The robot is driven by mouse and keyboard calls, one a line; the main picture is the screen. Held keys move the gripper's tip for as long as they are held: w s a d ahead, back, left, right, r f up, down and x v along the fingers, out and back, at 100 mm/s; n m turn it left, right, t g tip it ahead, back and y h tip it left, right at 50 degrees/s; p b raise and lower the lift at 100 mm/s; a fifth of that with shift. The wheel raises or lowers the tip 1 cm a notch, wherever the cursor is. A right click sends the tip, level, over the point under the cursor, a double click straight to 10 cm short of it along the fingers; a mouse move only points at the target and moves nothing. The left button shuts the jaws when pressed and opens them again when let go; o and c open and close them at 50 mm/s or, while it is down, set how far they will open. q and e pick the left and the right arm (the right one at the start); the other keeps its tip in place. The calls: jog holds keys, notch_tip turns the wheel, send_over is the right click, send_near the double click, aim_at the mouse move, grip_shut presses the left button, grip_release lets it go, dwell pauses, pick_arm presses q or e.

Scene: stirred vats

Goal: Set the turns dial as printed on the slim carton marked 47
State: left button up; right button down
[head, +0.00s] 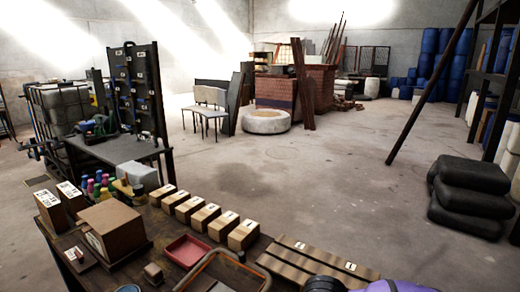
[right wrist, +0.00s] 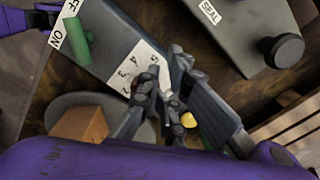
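In the right wrist view, a grey panel (right wrist: 106,36) carries a white number plate (right wrist: 128,72) on which 3, 4 and 5 can be made out. My right gripper (right wrist: 162,72) is over the plate's right part, its two fingertips apart. The fingers hide the middle of the dial, so its setting does not show. A small yellow piece (right wrist: 188,120) shows beside the fingers. A purple part of mine with a grey end, perhaps my left gripper (right wrist: 44,18), shows at the top left. Cartons with white labels (head: 50,211) stand at the left in the head view; no 47 is readable.
A green lever (right wrist: 76,42) stands beside ON/OFF lettering. A second grey box (right wrist: 232,30) has a black knob (right wrist: 284,50). A brown block (right wrist: 80,126) lies near the fingers. In the head view, a red tray (head: 187,251) and a row of labelled boxes (head: 207,218) crowd the bench.

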jog(key=shift+s+d+f, duration=0.25)
jog(key=shift+s+f, duration=0.1)
jog(key=shift+s, duration=0.15)
pick_arm(q)
jog(key=shift+w+r, duration=0.1)
jog(key=shift+r, duration=0.1)
pick_arm(e)
jog(key=shift+s+r, duration=0.1)
jog(key=shift+s, duration=0.75)
pick_arm(q)
jog(key=shift+d+p, duration=0.1)
jog(key=shift+p, duration=0.2)
pick_arm(e)
jog(key=shift+s+d, duration=0.1)
jog(key=shift+s, duration=0.05)
jog(key=shift+s+a, duration=0.15)
jog(key=shift+a, duration=0.3)
pick_arm(q)
jog(key=w+r+t+p, duration=0.1)
jog(key=w+r+p, duration=0.2)
jog(key=r, duration=0.2)
jog(key=shift+w, duration=0.25)
pick_arm(e)
notch_tip(320, 180, up, 6)
jog(key=shift+r, duration=0.15)
jog(key=shift+a, duration=0.1)
